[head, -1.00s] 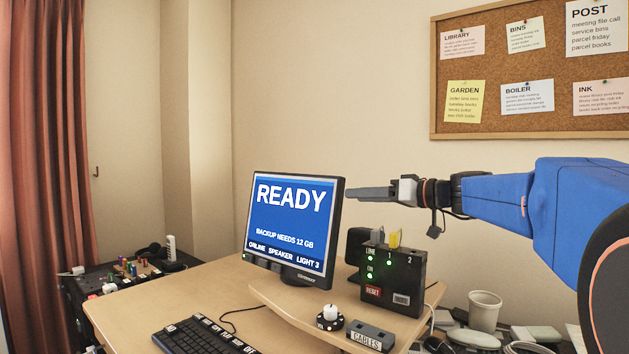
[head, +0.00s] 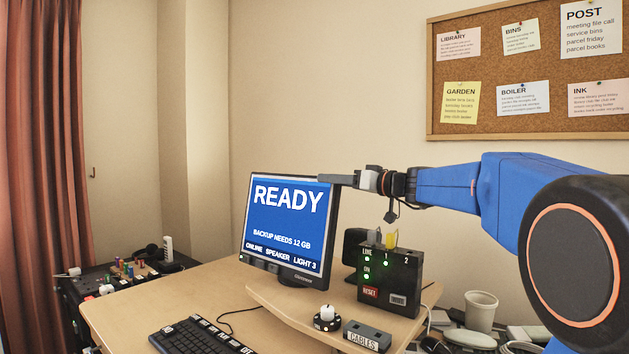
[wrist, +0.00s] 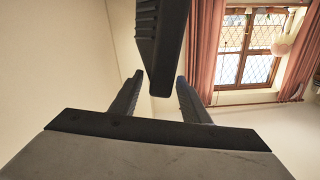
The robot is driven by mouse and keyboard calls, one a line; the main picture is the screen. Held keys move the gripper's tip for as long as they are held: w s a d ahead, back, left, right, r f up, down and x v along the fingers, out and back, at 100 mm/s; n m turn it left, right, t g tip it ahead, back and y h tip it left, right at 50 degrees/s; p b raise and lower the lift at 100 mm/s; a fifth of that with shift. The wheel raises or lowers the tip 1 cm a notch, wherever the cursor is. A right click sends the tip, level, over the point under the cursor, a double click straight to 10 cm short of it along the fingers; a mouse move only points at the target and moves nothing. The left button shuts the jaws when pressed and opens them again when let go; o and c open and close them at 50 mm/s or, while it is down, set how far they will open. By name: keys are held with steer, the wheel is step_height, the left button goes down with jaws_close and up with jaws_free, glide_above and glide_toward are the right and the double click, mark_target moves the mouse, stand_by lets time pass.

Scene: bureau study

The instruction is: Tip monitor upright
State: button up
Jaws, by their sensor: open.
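The monitor (head: 288,225) stands on the desk with its blue READY screen lit; in the head view its top leans a little to the right. My gripper (head: 326,179) is at the monitor's upper right corner, its fingers level and overlapping the top edge in the picture. In the wrist view my gripper (wrist: 160,75) is open. A dark ridged panel, apparently the monitor's edge (wrist: 162,40), comes down between the two fingers with a gap on each side. I cannot tell whether either finger touches it.
A white cup (head: 480,311) stands farther right. A corkboard (head: 530,75) hangs behind. A window (wrist: 245,45) shows in the wrist view.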

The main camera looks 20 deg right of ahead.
mark_target(314, 179)
steer(key=x, duration=0.7)
